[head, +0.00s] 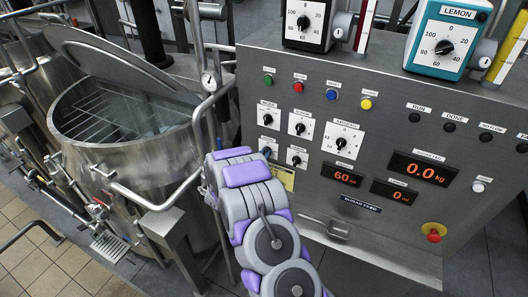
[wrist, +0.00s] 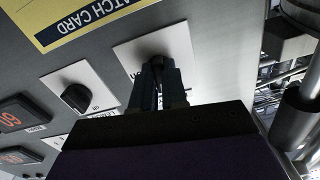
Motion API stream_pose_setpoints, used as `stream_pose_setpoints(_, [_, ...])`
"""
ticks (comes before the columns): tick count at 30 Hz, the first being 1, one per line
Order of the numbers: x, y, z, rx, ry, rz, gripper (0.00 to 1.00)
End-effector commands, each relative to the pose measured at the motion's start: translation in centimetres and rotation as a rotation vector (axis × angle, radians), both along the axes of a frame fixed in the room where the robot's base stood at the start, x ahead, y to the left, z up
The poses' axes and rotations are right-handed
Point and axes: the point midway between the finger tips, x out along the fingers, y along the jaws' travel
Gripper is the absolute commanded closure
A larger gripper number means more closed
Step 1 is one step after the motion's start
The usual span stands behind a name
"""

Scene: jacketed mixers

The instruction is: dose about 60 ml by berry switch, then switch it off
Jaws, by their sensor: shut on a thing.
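In the wrist view my gripper (wrist: 158,88) is shut on a dark switch knob (wrist: 155,66) on a white plate (wrist: 178,44). In the head view this appears to be the left switch of the lower pair (head: 266,152), close above my purple and grey arm, which hides most of the gripper. Its label cannot be read, so I cannot confirm berry. A second switch (head: 296,160) is beside it; it also shows in the wrist view (wrist: 76,97). One orange display (head: 345,175) reads 60 and another (head: 394,192) reads 0.
Other knobs (head: 300,128) and coloured buttons (head: 332,94) are above on the grey panel. A yellow batch card (wrist: 75,18) lies close to the held switch. A weight display (head: 424,172) reads 0.0 kg. A red stop button (head: 433,236) is lower right. A steel mixer (head: 130,165) stands left.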

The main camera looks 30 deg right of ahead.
Motion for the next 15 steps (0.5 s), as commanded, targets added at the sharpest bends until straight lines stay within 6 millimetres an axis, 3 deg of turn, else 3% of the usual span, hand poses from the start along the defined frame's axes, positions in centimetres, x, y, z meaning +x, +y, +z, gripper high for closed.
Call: stream_pose_setpoints(15, [-0.07, 0.01, -0.35, -0.099, 0.138, 0.001, 1.0])
